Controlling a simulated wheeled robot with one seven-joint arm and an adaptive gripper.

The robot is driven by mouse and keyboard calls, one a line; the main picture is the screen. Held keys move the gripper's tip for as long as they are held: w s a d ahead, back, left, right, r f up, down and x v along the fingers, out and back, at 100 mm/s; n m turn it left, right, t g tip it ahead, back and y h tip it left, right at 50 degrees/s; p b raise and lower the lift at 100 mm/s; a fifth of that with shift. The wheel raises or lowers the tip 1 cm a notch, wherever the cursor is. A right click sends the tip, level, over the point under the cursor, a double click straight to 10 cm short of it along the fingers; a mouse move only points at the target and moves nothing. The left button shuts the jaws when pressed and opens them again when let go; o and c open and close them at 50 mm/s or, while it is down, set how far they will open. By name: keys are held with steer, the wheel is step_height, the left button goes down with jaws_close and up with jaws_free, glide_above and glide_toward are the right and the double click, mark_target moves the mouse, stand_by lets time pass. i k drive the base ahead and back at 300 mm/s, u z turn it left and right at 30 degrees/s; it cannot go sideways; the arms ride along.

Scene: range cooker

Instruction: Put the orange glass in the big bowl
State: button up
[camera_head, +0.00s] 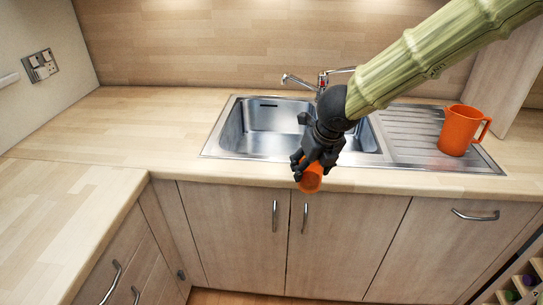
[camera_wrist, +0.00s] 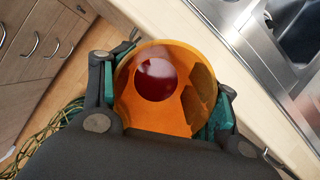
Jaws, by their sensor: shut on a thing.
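My gripper (camera_head: 309,167) is shut on the orange glass (camera_head: 313,181). It holds the glass at the front edge of the counter, in front of the sink. In the wrist view the translucent orange glass (camera_wrist: 190,110) sits between the green finger pads, with its round outline and a dark red disc facing the camera. The big bowl (camera_head: 255,138) of the steel sink is up and left of my gripper in the head view. No glass shows in it. The smaller bowl (camera_head: 365,137) is partly hidden behind my gripper.
An orange jug (camera_head: 460,130) stands on the ribbed drainer (camera_head: 412,128) at right. A tap (camera_head: 323,80) rises behind the sink. The counter (camera_head: 130,125) left of the sink is clear. Cabinet doors with handles lie below the counter edge.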

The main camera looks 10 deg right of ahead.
mark_target(283, 151)
steer(key=i, duration=0.9)
